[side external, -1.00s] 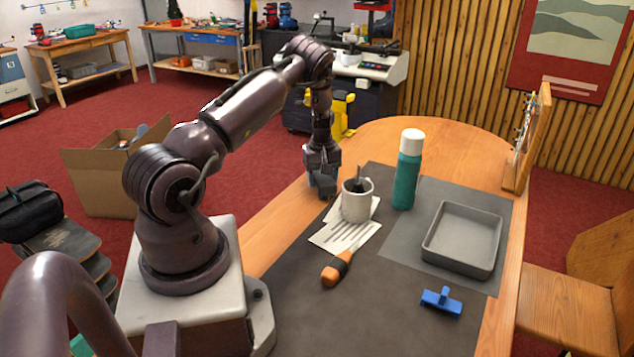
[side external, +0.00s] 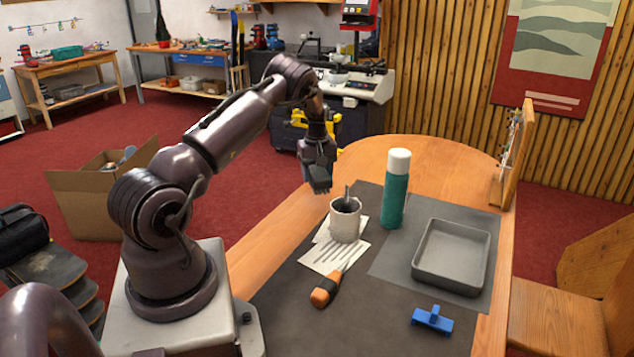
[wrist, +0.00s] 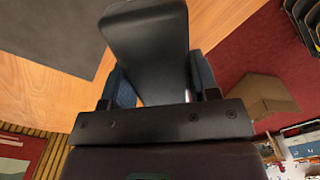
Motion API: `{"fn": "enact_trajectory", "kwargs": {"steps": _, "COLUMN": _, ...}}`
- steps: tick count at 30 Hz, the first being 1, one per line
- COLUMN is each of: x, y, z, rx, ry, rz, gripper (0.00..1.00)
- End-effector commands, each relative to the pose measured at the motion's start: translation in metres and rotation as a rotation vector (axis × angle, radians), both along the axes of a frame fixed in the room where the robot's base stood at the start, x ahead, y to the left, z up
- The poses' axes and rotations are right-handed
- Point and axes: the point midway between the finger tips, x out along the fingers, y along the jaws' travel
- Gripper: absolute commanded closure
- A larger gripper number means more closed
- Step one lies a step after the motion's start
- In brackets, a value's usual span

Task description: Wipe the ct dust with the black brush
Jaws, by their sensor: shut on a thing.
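My gripper (side external: 318,180) is above the left edge of the bench, left of the mug, clear of the surface. In the wrist view its blue fingers (wrist: 163,85) are shut on a black, smooth, block-shaped thing (wrist: 150,38), which may be the black brush; no bristles show. In the side view only a small dark part shows below the fingers. I cannot make out the dust on the dark mat (side external: 275,315).
A mug (side external: 345,226) holding a dark tool stands on white paper (side external: 318,258). An orange-handled tool (side external: 325,291), teal bottle (side external: 394,200), grey tray (side external: 420,278) and blue tool (side external: 433,319) are on the bench. A board stands at right (side external: 508,165).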

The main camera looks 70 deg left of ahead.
Motion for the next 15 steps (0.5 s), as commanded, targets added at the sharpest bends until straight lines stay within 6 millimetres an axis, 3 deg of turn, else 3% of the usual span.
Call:
{"fn": "enact_trajectory", "kwargs": {"steps": 7, "x": 0.0, "y": 0.0, "z": 0.022, "rx": 0.001, "ry": -0.002, "rz": 0.0, "gripper": 0.67}}
{"fn": "enact_trajectory", "kwargs": {"steps": 15, "x": 0.0, "y": 0.0, "z": 0.026, "rx": 0.001, "ry": 0.0, "rz": 0.0, "gripper": 0.67}}
